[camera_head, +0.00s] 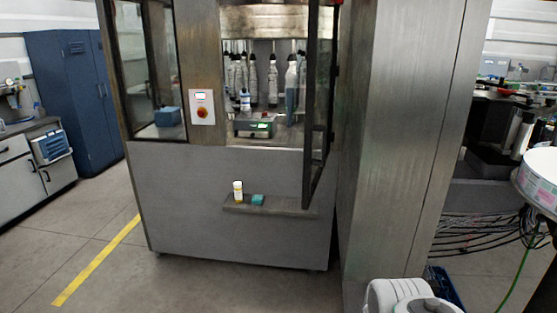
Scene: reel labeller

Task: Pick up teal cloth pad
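The teal cloth pad (258,200) is a small folded-looking block on the narrow grey ledge (285,208) at the front of the large grey machine. A small white bottle (238,190) with a yellowish lower part stands upright just left of the pad, with a small gap between them. My gripper is not in view. White rounded parts at the bottom right look like my arm, and they are well apart from the pad.
The machine's framed glass door (319,110) stands open, its lower corner close above the ledge's right part. A steel column (405,130) rises to the right. Open floor (185,285) lies in front and left. Black cables (475,232) hang at right.

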